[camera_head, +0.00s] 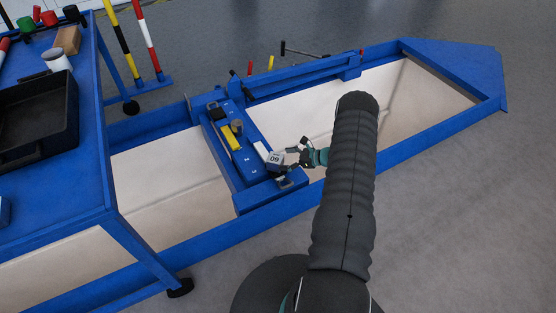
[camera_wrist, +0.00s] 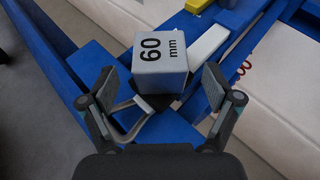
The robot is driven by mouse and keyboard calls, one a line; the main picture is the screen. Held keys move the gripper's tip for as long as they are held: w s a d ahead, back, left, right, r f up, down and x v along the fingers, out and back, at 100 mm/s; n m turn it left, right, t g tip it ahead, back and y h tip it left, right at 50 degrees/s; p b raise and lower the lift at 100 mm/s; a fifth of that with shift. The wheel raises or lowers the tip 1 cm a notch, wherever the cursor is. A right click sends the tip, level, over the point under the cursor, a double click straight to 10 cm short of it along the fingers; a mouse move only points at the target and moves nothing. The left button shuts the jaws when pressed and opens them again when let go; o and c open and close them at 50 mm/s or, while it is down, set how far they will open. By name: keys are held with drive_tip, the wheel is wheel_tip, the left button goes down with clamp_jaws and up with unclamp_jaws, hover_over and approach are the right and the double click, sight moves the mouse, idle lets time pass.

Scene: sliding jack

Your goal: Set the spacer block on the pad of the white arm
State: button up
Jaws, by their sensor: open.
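The spacer block (camera_wrist: 160,62) is a grey cube marked "60 mm". It rests upright over a dark flat piece (camera_wrist: 163,101), apparently the pad, at the near end of the white arm (camera_wrist: 208,46). The block hides most of that piece. In the head view the block (camera_head: 274,160) sits at the right end of the blue cross beam, beside the white arm (camera_head: 262,149). My gripper (camera_wrist: 160,76) is open, with one finger on each side of the block's near part and a visible gap to both. It also shows in the head view (camera_head: 291,152), just right of the block.
The blue cross beam (camera_head: 236,170) carries a yellow bar (camera_head: 229,137) and a round brown part (camera_head: 237,126). It spans a blue frame with pale panels. A blue table with a black tray (camera_head: 40,115) stands at left. Grey floor is free at lower right.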

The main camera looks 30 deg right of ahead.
drive_tip(key=v, duration=0.7)
drive_tip(key=s+a+r+n+g+h, duration=0.15)
drive_tip(key=a+r+n, duration=0.4)
drive_tip(key=r, duration=0.55)
drive_tip(key=s+a+r+n+g+h, duration=0.1)
drive_tip(key=s+a+r+n+g, duration=0.2)
drive_tip(key=a+r, duration=0.55)
drive_tip(key=s+a+r+n+g+h, duration=0.1)
drive_tip(key=a+r+n+g, duration=0.35)
drive_tip(key=r, duration=0.75)
drive_tip(key=s+a+r+n+t+h, duration=0.2)
drive_tip(key=s+r+n, duration=0.4)
drive_tip(key=s, duration=0.6)
drive_tip(key=s+a+r+n+t+h, duration=0.3)
drive_tip(key=s+a+r+n, duration=0.3)
drive_tip(key=s, duration=0.6)
drive_tip(key=shift+s+a+r+n+h, duration=0.4)
drive_tip(key=shift+r+n+h, duration=0.4)
drive_tip(key=shift+r, duration=0.15)
